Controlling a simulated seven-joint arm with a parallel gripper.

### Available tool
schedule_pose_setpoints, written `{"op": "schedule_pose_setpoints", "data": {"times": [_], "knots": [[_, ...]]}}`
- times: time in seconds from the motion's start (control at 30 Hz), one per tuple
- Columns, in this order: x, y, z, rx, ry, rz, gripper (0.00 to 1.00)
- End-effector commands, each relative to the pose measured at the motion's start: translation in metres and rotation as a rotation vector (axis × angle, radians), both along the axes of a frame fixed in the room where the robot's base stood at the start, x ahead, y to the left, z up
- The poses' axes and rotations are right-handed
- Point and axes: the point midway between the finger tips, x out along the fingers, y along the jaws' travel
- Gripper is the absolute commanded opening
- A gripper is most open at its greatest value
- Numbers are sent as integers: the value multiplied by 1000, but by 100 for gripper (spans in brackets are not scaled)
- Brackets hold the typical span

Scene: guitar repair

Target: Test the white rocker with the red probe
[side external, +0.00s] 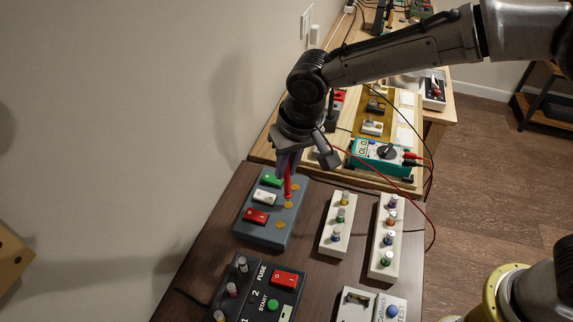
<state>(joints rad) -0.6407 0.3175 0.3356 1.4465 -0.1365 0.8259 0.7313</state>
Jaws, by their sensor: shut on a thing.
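A grey switch box (252,232) lies on the dark table. It carries a green rocker (272,179), a white rocker (265,196) below it and a red rocker (256,216) at the bottom. Several round copper contacts run along its right side. My gripper (287,165) is above the box's upper right part, shut on the red probe (287,187), which points down. The probe's tip is at or just above the contact (288,205) right of the white rocker; touching or apart, I cannot tell. A red lead runs from the probe to the teal multimeter (377,156).
White blocks with coloured knobs (338,222) (385,237) stand right of the box. A dark fuse panel (262,290) and a white tester (371,305) are in front.

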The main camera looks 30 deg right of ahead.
Motion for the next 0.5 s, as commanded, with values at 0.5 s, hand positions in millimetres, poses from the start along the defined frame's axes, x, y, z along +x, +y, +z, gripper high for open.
{"op": "schedule_pose_setpoints", "data": {"times": [0.5], "knots": [[0,0,-6,0,0,0,0]]}}
